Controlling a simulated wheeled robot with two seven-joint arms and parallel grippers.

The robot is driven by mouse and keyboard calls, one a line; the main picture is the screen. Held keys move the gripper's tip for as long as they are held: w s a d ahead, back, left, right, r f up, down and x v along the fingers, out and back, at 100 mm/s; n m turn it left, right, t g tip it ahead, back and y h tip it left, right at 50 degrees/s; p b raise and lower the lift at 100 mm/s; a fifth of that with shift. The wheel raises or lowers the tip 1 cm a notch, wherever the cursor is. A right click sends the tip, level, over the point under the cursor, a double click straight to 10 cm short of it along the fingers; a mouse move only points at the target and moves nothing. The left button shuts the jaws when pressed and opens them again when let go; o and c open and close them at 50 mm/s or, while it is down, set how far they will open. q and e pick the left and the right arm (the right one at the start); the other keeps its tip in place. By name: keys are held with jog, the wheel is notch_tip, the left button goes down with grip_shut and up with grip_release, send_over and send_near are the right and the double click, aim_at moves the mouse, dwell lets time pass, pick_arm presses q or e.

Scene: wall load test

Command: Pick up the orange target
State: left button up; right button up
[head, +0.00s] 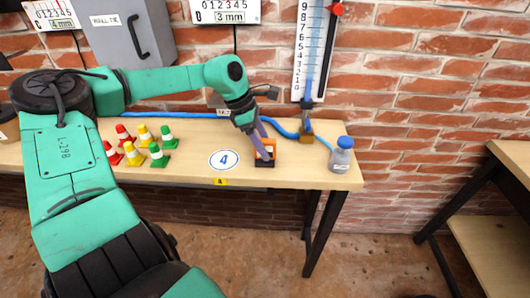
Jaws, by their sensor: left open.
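My right gripper is not in view.
A blue-capped bottle (341,155) stands at the table's right end. A blue hose (282,129) runs along the back, below a wall gauge (311,50). Another table (515,160) is at right.

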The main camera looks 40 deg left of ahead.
pick_arm(q)
jog(key=shift+w+d+f, duration=0.1)
jog(key=shift+w+f, duration=0.05)
jog(key=shift+f, duration=0.35)
jog(key=shift+r, duration=0.1)
grip_shut()
jog(key=shift+r, duration=0.1)
